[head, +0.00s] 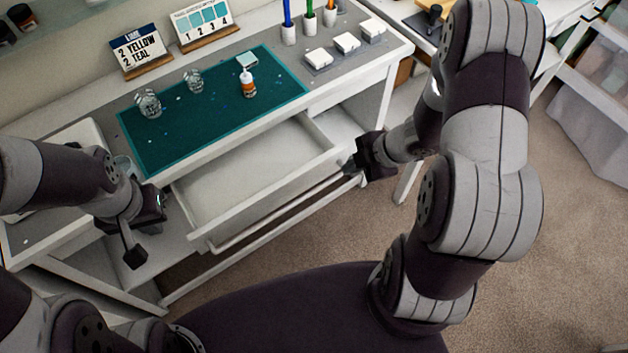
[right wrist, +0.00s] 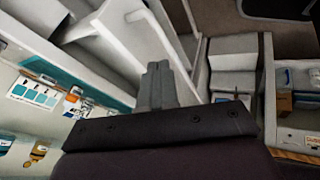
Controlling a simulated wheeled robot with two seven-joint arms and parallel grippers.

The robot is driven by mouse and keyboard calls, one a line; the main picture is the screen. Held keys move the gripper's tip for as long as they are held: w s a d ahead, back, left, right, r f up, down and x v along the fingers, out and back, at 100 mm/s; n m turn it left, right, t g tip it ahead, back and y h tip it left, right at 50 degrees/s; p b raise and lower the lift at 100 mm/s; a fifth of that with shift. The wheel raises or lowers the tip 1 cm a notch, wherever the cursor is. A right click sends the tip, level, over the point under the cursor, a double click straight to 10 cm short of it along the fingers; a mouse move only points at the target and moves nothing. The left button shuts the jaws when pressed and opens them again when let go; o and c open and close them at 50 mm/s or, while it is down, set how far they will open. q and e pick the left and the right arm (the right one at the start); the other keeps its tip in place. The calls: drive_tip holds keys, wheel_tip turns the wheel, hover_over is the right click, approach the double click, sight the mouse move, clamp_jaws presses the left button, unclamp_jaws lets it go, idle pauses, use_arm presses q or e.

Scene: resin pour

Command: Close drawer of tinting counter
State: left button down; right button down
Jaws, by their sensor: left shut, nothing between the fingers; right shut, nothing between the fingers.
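The white tinting counter (head: 235,50) has one drawer (head: 255,170) pulled out, and the drawer looks empty inside. Its front panel has a long bar handle (head: 285,208). My right gripper (head: 352,165) is shut and empty at the right end of the drawer front; I cannot tell whether it touches. In the right wrist view its shut fingers (right wrist: 160,85) point toward the white drawer front and handle (right wrist: 150,28). My left gripper (head: 134,256) is shut and empty, left of the drawer and in front of the counter.
On the counter a teal mat (head: 185,135) carries glass jars (head: 148,103) and a small orange-capped bottle (head: 248,84). Two sign cards (head: 140,48), white blocks (head: 346,43) and pen holders (head: 309,28) stand behind. Carpeted floor (head: 560,240) lies open at the right.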

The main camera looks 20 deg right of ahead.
drive_tip(key=a+n+y, duration=0.1)
drive_tip(key=a, duration=0.1)
drive_tip(key=b, duration=0.2)
approach(307, 183)
drive_tip(key=shift+n, duration=0.3)
drive_tip(key=x, duration=0.4)
drive_tip(key=shift+a+f, duration=0.15)
drive_tip(key=shift+f, duration=0.25)
drive_tip(key=shift+w, duration=0.1)
